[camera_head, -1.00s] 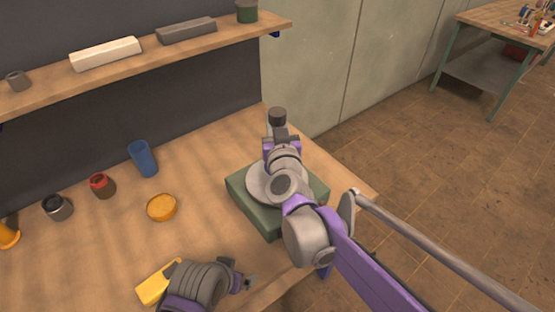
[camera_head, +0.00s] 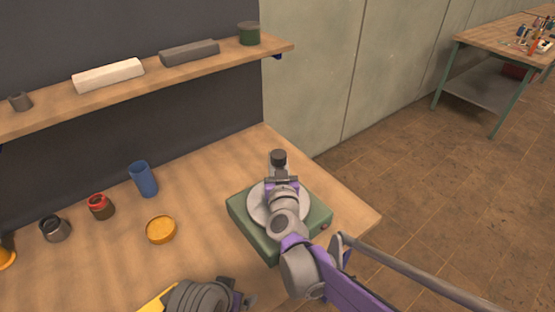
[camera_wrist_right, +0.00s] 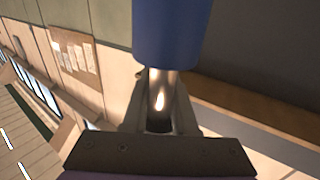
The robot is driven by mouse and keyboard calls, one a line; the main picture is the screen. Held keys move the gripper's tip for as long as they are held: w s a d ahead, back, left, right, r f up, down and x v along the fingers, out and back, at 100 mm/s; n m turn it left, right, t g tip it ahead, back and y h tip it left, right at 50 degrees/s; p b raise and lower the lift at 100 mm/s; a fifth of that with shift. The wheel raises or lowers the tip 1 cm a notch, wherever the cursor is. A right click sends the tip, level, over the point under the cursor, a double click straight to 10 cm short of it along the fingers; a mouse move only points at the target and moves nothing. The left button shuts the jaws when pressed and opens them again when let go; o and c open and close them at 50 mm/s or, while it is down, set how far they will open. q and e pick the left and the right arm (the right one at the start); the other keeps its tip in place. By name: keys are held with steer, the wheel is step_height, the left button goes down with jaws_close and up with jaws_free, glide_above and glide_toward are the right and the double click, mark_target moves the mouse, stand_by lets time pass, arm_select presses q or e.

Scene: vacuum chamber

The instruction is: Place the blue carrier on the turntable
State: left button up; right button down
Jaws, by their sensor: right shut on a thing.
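The turntable (camera_head: 240,220) is a green square base with a pale grey disc, standing near the table's right corner. My right gripper (camera_head: 280,176) is over it, and my wrist hides part of the disc. In the right wrist view this gripper (camera_wrist_right: 160,118) is shut on a shiny metal stem below a blue cylinder, which I take as the blue carrier (camera_wrist_right: 172,32). In the head view only a dark round top and a grey part show there, and I cannot tell whether the carrier touches the disc. My left gripper (camera_head: 243,300) is at the bottom edge, its fingers unclear.
A yellow object (camera_head: 156,301) lies beside my left gripper. A shelf (camera_head: 130,99) runs behind. The table's back middle is clear.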

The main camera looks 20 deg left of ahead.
arm_select(q)
steer(key=shift+f, duration=0.15)
arm_select(e)
steer(key=shift+f, duration=0.15)
steer(key=c, duration=0.7)
jaws_free()
arm_select(q)
steer(key=shift+r, duration=0.2)
steer(key=shift+s+f+b, duration=0.15)
steer(key=shift+f+b, duration=0.5)
steer(key=shift+f, duration=0.1)
arm_select(e)
steer(key=v, duration=1.2)
steer(key=shift+d, duration=0.1)
